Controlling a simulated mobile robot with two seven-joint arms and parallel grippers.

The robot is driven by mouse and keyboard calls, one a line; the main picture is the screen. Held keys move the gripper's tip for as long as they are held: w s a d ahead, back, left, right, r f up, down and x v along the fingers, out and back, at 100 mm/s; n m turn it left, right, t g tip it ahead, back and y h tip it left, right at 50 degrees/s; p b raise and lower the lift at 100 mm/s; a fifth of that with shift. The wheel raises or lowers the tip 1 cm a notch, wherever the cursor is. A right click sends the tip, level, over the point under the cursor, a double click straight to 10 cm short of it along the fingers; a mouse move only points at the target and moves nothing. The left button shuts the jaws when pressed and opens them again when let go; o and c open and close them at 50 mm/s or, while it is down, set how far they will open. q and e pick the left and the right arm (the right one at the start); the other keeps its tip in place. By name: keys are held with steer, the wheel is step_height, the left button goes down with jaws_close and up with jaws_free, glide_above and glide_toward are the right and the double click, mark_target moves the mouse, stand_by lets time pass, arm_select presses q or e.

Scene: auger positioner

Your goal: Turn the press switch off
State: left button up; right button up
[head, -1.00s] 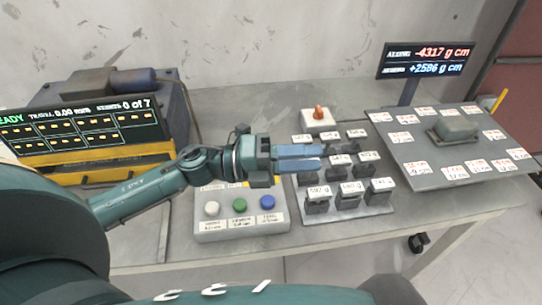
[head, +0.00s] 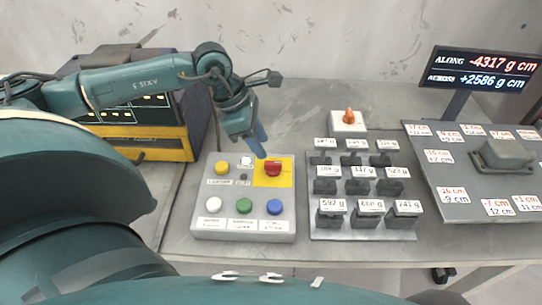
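A grey control box (head: 206,228) stands on the table. It carries a red knob (head: 273,168) on a yellow plate, a yellow button (head: 222,168), and white, green and blue buttons in the front row. A small white box (head: 345,129) with an orange handle (head: 349,117) stands further back to the right. I cannot read which of these is labelled as the press switch. My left gripper (head: 262,152) points down, its blue fingers just behind and left of the red knob; contact cannot be told. The fingers overlap, so their gap is hidden. My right gripper is not in view.
A rack of several labelled dark weights (head: 362,188) stands right of the control box. Beyond it are a tilted plate (head: 460,207) with cards and a grey block, and a display (head: 487,69). A yellow-and-black console (head: 160,142) stands at left. Bare table lies behind the box.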

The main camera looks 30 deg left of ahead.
mark_target(273, 162)
arm_select(q)
steer(key=x, duration=0.6)
steer(key=shift+w+d+f, duration=0.1)
steer(key=shift+d+f, duration=0.05)
steer(key=shift+f, duration=0.05)
jaws_close()
